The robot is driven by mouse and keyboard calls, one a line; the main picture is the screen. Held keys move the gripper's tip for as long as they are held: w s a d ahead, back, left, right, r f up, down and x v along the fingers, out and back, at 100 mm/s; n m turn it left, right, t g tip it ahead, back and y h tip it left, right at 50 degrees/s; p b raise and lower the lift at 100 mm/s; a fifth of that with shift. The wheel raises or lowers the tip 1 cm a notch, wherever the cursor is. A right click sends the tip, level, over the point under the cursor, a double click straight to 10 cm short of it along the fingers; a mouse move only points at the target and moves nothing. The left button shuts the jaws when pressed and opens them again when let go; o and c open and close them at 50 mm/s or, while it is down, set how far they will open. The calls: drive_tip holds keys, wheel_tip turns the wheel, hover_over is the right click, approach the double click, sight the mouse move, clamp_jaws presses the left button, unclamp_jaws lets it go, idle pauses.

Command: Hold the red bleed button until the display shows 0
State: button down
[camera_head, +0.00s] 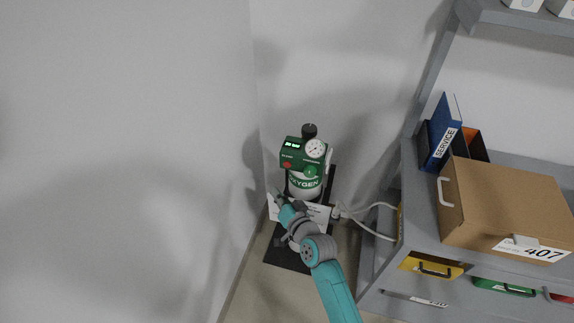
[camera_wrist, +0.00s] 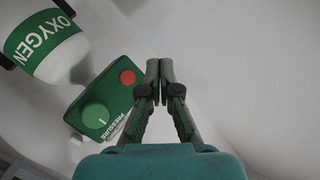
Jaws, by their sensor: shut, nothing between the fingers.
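The green oxygen unit (camera_head: 302,155) stands in the corner. It has a lit green display (camera_head: 292,145) whose digits are too small to read surely. The red bleed button (camera_head: 288,165) is low on its front, left of a green knob (camera_head: 310,171). In the wrist view the red button (camera_wrist: 127,77) shows whole, above the green knob (camera_wrist: 95,115). My gripper (camera_wrist: 160,70) is shut and empty, its tips right of the button and apart from it in the picture. In the head view my gripper (camera_head: 277,196) is below the panel. The display is not visible in the wrist view.
A white cylinder with a green OXYGEN band (camera_wrist: 42,42) is beside the panel. A round gauge (camera_head: 317,149) sits on top. At right, a grey shelf (camera_head: 420,215) holds a cardboard box (camera_head: 505,205) and a blue binder (camera_head: 441,135). A pale hose (camera_head: 370,208) runs between. Walls are close at left and behind.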

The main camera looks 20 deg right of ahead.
drive_tip(key=w+d, duration=0.5)
drive_tip(key=w, duration=0.1)
drive_tip(key=shift+w, duration=0.3)
drive_tip(key=shift+w, duration=0.2)
idle(1.3)
drive_tip(key=shift+w+d, duration=0.15)
drive_tip(key=shift+d, duration=0.05)
drive_tip(key=shift+w+d, duration=0.2)
drive_tip(key=shift+w, duration=0.1)
idle(2.1)
idle(1.2)
drive_tip(key=shift+s+a, duration=0.45)
drive_tip(key=shift+s, duration=0.2)
drive_tip(key=shift+s+a, duration=0.75)
drive_tip(key=shift+s, duration=0.25)
drive_tip(key=shift+s+a, duration=0.75)
drive_tip(key=shift+s, duration=0.25)
